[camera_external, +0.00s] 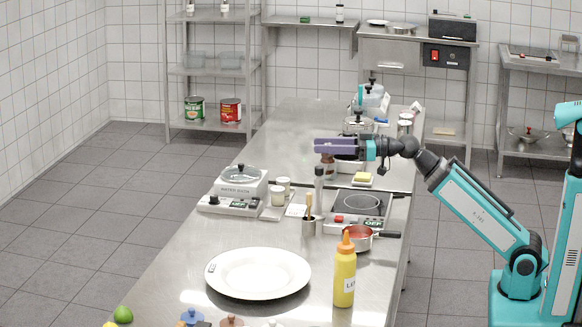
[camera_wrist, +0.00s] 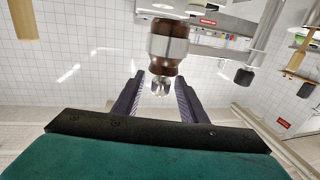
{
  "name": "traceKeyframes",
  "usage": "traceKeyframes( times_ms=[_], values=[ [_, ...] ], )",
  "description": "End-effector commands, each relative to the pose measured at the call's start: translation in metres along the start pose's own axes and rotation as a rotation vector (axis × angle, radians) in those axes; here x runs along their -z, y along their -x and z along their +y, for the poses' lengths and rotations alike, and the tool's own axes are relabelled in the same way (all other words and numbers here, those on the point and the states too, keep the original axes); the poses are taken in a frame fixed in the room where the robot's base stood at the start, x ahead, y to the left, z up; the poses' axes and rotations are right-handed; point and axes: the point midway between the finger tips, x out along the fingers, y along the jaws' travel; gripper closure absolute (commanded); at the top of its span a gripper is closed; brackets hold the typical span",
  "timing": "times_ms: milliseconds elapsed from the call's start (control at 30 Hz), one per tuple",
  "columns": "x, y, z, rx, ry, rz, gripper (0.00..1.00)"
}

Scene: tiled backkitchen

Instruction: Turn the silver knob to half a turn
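The silver knob (camera_wrist: 160,86) shows in the wrist view as a small shiny piece at the end of a brown and silver body (camera_wrist: 168,45). My gripper (camera_wrist: 159,92) has its two dark purple fingers apart, one on each side of the knob, with a visible gap on both sides. In the external view my gripper (camera_external: 326,146) is held level above the worktop, pointing left. A brown body (camera_external: 328,168) shows just below its fingers. The knob itself is hidden there.
On the steel worktop (camera_external: 190,275) stand a scale (camera_external: 240,186), a hot plate (camera_external: 360,204), a red saucepan (camera_external: 358,238), a yellow bottle (camera_external: 344,275) and a white plate (camera_external: 258,273). A lidded pot (camera_external: 357,126) is behind my gripper. Bare steel lies left of the plate.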

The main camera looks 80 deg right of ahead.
Motion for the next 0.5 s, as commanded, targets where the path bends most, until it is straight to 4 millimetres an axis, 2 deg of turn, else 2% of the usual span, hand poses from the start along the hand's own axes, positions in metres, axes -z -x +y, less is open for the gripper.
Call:
traceKeyframes(
  times_ms=[500],
  values=[
    [-0.003, 0.032, 0.0, 0.0, 0.001, 0.002, 0.61]
  ],
)
